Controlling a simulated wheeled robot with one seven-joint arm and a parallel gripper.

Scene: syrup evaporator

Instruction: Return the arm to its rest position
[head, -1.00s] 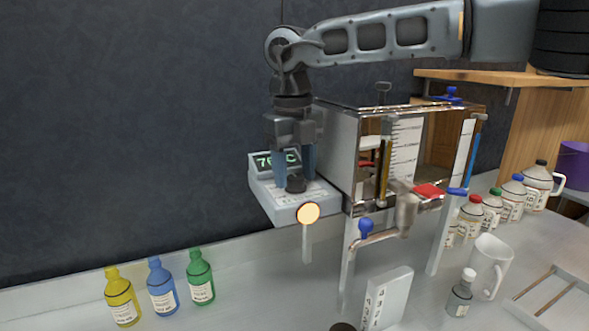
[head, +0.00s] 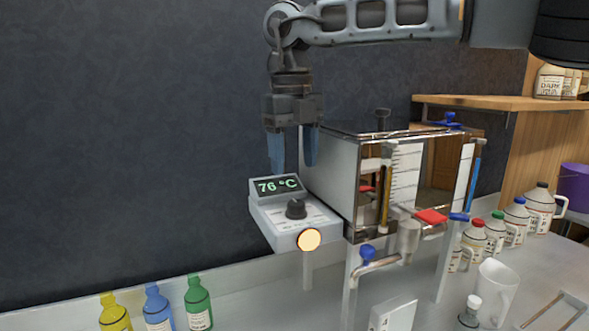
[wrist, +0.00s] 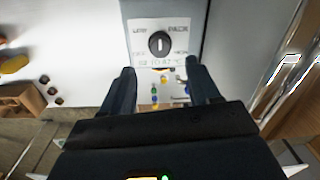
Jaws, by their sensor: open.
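My gripper (head: 292,165) is open and empty, fingers pointing down, above the grey control box. The control box (head: 275,225) has a lit green display (head: 278,186) reading 76 °C, a black knob (head: 296,209) and a glowing orange-white lamp (head: 309,239). The fingers are apart from the knob, with a clear gap below the tips. In the wrist view, my gripper (wrist: 158,82) shows its two fingers spread, with the knob (wrist: 160,44) ahead of them. My arm reaches in from the upper right of the head view.
The metal evaporator (head: 335,170) stands right beside the control box, with a red-handled valve (head: 431,216) and blue-topped valves. Yellow (head: 115,315), blue (head: 158,308) and green (head: 198,303) bottles stand at lower left. The dark wall side is clear.

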